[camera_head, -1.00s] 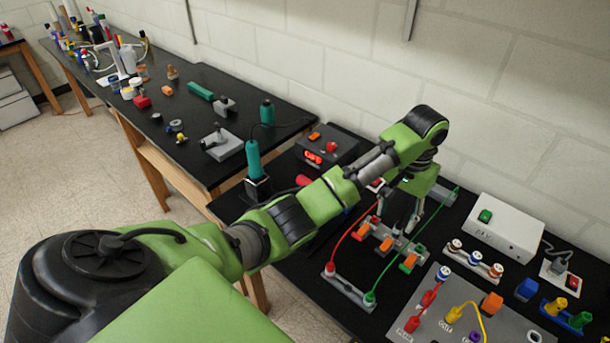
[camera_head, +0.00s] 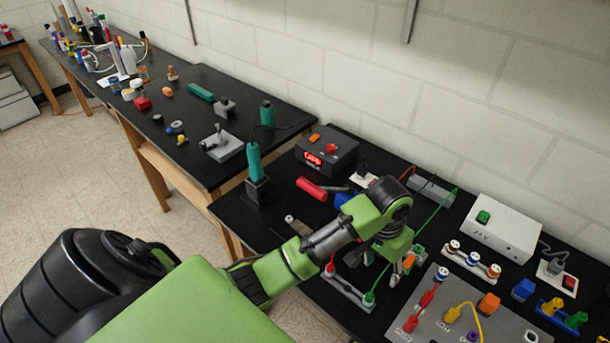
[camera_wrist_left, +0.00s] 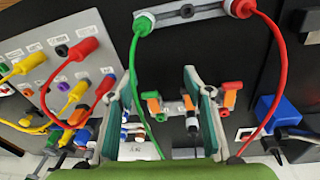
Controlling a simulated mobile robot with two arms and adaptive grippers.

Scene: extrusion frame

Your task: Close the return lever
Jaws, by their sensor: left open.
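In the left wrist view several orange levers stand in a row on a grey strip. One lever (camera_wrist_left: 154,105) has a green part, a middle one (camera_wrist_left: 188,102) has a grey part, and another (camera_wrist_left: 229,98) has a red part. I cannot read which is labelled return. My left gripper (camera_wrist_left: 160,90) is open above this row; the green-marked and middle levers show between its fingers, the red-marked one outside. No contact is visible. In the head view my left gripper (camera_head: 385,268) hides most of the row; one orange lever (camera_head: 408,262) shows beside it.
A grey bar (camera_head: 348,292) carries a red and a green plug, with looping wires close to the gripper. A plug panel (camera_head: 445,318) lies to the right, a white box (camera_head: 497,230) behind it. A red-handled tool (camera_head: 311,188) and a dark box (camera_head: 327,152) are on the left.

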